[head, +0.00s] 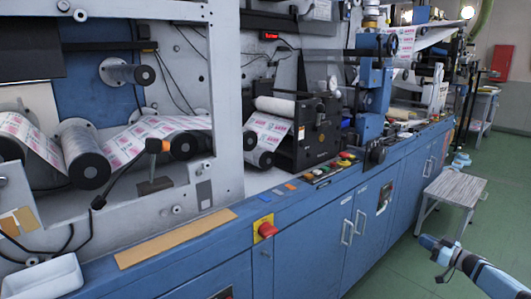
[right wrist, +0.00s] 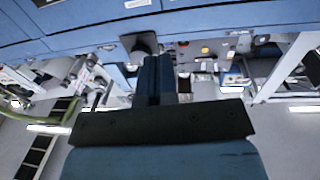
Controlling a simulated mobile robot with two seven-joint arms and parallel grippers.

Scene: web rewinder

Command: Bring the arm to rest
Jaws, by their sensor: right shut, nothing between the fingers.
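My right arm comes in at the lower right of the head view, in light blue and black. Its gripper (head: 428,242) is over the green floor, in front of the small stool and apart from the machine. In the right wrist view the two blue fingers (right wrist: 157,62) lie side by side, shut, with nothing held. The blue and white machine looks upside down in that view, beyond the fingers. My left gripper is not in view.
The long blue machine cabinet (head: 335,230) fills the left and middle, with printed web rolls above. A red stop button (head: 266,229) juts from its front. A small stool (head: 452,190) stands at the right. A white tray (head: 45,278) sits at the lower left. Green floor (head: 395,275) is clear.

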